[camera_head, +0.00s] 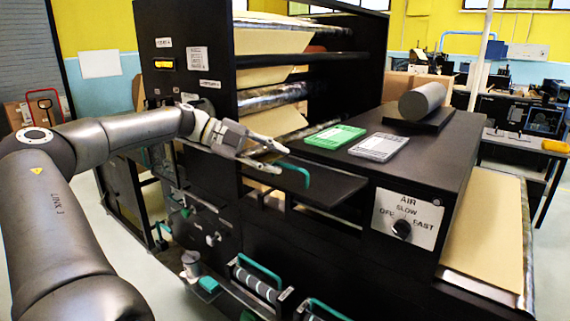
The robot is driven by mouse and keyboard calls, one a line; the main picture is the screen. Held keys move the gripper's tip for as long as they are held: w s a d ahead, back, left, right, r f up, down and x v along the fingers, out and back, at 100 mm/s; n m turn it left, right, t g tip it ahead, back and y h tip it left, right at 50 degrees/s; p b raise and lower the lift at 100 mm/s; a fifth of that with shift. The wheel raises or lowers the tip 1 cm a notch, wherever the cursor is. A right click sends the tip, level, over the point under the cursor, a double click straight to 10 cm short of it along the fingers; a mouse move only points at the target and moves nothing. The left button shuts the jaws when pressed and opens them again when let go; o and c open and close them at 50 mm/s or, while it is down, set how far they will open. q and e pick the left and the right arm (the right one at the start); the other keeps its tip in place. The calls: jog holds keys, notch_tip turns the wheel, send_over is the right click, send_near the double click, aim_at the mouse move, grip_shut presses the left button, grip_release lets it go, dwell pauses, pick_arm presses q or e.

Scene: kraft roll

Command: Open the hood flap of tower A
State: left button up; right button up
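My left gripper (283,160) reaches in from the left with its two fingers apart and nothing seen between them. A teal bar handle (296,172) is just beyond the fingertips; I cannot tell whether they touch it. The handle is on or in front of a dark flat panel (335,187) on the near side of the black machine, which may be the hood flap. The panel looks nearly level, with a dark gap beneath it. No readable label marks tower A. My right gripper is out of view.
A green tablet-like card (335,137) and a grey one (379,147) lie on the machine top near a grey roll (422,101). An air-speed knob (401,229) is on the front. Lower down are more teal handles (259,270). Brown paper (487,235) runs off right.

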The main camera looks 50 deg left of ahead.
pick_arm(q)
jog(key=v, duration=0.8)
jog(key=shift+s, duration=0.2)
jog(key=shift+a, duration=0.1)
